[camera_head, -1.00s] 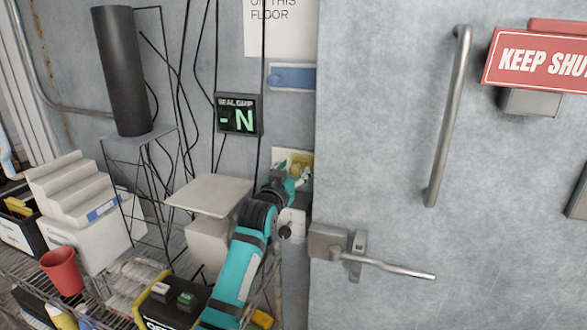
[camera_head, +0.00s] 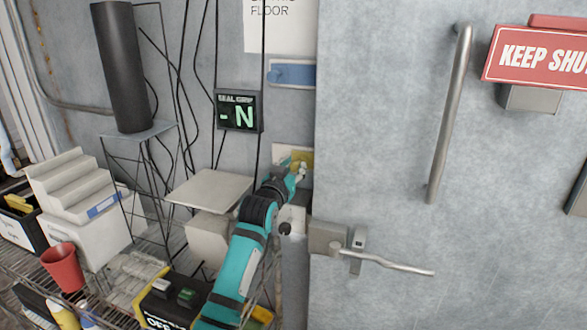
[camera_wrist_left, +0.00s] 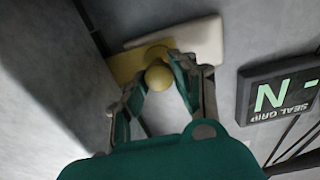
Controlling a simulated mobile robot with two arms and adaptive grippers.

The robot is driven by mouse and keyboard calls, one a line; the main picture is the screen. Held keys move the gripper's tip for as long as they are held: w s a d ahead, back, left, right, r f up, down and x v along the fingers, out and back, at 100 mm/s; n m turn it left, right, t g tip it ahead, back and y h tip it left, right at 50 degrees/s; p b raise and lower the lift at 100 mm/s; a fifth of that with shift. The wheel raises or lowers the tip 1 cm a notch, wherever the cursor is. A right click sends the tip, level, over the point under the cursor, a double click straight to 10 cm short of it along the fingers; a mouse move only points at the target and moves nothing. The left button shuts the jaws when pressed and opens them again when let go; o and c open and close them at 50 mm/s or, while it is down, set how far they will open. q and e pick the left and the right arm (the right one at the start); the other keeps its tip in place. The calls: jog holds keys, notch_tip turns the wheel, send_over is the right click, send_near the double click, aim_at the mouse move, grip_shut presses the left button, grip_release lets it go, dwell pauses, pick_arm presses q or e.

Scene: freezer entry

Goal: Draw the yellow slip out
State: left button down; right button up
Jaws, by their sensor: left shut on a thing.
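The yellow slip (camera_wrist_left: 128,64) shows in the left wrist view as a flat yellow piece by a pale plate (camera_wrist_left: 205,40) on the wall, with a round yellow knob (camera_wrist_left: 158,76) in front. In the head view the slip (camera_head: 303,156) shows small beside the freezer door's edge. My left gripper (camera_wrist_left: 160,80) is shut on the yellow knob, with a finger on each side. The fingers hide part of the slip. In the head view my left gripper (camera_head: 298,170) reaches up to the slip from below. My right gripper is not in view.
The freezer door (camera_head: 385,130) with a long handle (camera_head: 450,115) and a latch lever (camera_head: 385,262) stands right of my arm. A "SEAL GRIP" display (camera_head: 238,111) hangs on the wall to the left. A wire shelf with a red cup (camera_head: 63,268) is at lower left.

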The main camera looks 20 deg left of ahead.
pick_arm(q)
jog(key=a, duration=0.5)
jog(key=shift+w+a, duration=0.15)
jog(key=shift+a, duration=0.05)
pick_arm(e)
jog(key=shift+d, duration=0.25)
pick_arm(q)
jog(key=c, duration=1.1)
grip_release()
jog(key=shift+o, duration=0.3)
jog(key=s, duration=1.2)
jog(key=shift+a, duration=0.2)
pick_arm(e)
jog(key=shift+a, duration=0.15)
